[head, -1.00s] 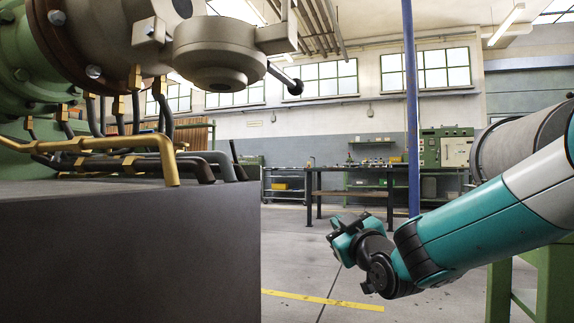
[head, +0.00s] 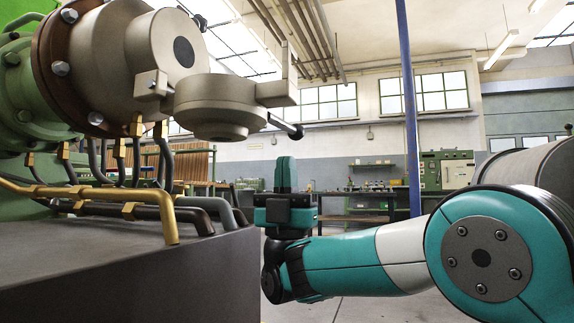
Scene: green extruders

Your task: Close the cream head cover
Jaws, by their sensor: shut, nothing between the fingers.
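The cream head cover (head: 222,105) is a round, cup-like piece hanging below and to the right of the cream extruder head (head: 172,48). It appears swung open, with the head's round face and dark bore exposed. A dark rod with a black ball end (head: 297,132) sticks out from the cover's right side. My gripper (head: 286,160) points upward, to the right of the cover and just below the rod's ball end. Its fingers are shut and empty, and I see a gap between it and the cover.
A dark machine base (head: 130,280) fills the lower left, with a yellow pipe (head: 110,194) and grey hoses above it. A blue post (head: 411,110) stands behind my arm. Workbenches and a green cabinet (head: 445,170) are far back.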

